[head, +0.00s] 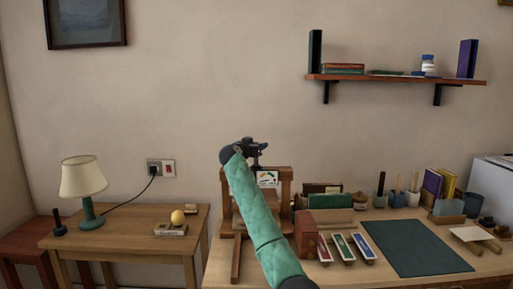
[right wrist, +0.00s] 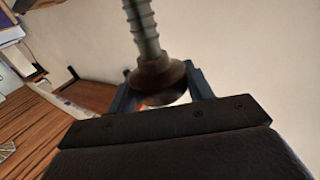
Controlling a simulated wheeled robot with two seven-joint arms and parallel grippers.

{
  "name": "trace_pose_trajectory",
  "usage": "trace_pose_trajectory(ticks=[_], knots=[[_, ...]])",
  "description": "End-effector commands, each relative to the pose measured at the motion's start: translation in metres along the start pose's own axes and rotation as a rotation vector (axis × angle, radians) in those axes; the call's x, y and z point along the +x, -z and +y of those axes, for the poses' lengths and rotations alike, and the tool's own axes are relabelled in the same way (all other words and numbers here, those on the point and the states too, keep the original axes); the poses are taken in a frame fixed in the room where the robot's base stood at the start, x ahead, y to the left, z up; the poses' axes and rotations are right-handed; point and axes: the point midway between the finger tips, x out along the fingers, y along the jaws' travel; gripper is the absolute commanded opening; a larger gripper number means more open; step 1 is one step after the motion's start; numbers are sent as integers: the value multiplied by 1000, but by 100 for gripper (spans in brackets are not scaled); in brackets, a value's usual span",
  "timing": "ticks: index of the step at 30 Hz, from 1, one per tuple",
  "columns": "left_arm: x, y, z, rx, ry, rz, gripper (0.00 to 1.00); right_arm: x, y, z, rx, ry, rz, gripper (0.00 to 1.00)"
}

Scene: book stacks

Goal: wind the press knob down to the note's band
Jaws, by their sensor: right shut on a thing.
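The wooden press (head: 285,190) stands on the desk, partly hidden behind my green-sleeved right arm. My right gripper (head: 260,150) is above the press top. In the right wrist view the gripper (right wrist: 160,92) is shut on the brown round press knob (right wrist: 158,76), with one finger on each side. The grey threaded screw (right wrist: 143,28) runs from the knob toward the top of that view. The small white note (head: 268,178) with coloured marks is on the press; its band is too small to read. My left gripper is not in view.
A dark green mat (head: 415,248) lies on the desk at right, beside several coloured strips on wooden rests. Books and pen cups stand behind. A side table (head: 125,222) with a lamp (head: 85,185) is at left. A wall shelf (head: 395,80) hangs above right.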

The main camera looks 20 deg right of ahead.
Motion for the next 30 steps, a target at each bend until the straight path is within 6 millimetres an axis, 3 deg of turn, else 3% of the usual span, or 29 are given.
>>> trace_pose_trajectory(ticks=[5, 6, 9, 20, 30], knots=[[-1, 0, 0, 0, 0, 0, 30, -1, 5, 0, 3, 2, 5, 28], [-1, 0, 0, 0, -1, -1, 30, -1, 5, 0, 3, 3, 5, 57], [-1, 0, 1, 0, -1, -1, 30, -1, 4, 0, 3, 2, 5, 72], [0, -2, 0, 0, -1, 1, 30, -7, 0, -1, 2, 2, 2, 72], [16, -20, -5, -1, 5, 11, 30, -56, 1, -1, 3, 4, 3, 72]])
